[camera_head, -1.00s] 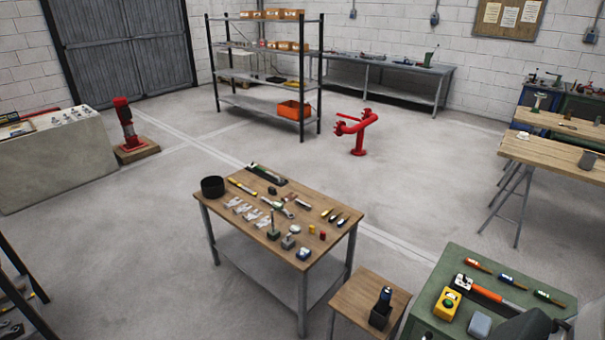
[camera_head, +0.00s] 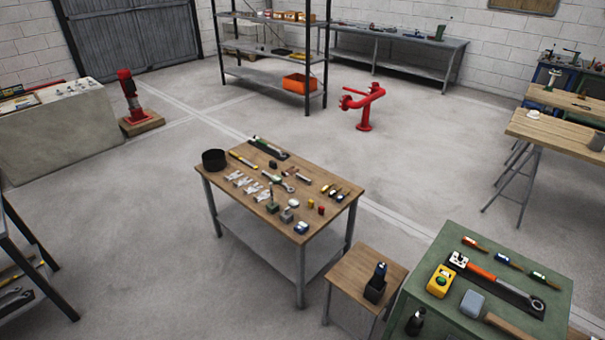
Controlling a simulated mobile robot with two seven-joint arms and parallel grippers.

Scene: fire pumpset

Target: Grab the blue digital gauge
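I cannot clearly pick out the blue digital gauge at this size. A small round item with a bluish face (camera_head: 301,228) lies near the front corner of the wooden table (camera_head: 325,238), beside a small grey block-like item (camera_head: 287,215). A dark upright device with a bluish upper part (camera_head: 379,272) stands on the small wooden stool (camera_head: 345,268) to the right. Neither of my grippers is in view.
The wooden table also carries a black round container (camera_head: 214,160) and several tools. A green table (camera_head: 420,275) at the lower right holds a yellow device (camera_head: 440,281), a mallet and screwdrivers. Open floor (camera_head: 130,240) lies left of the wooden table.

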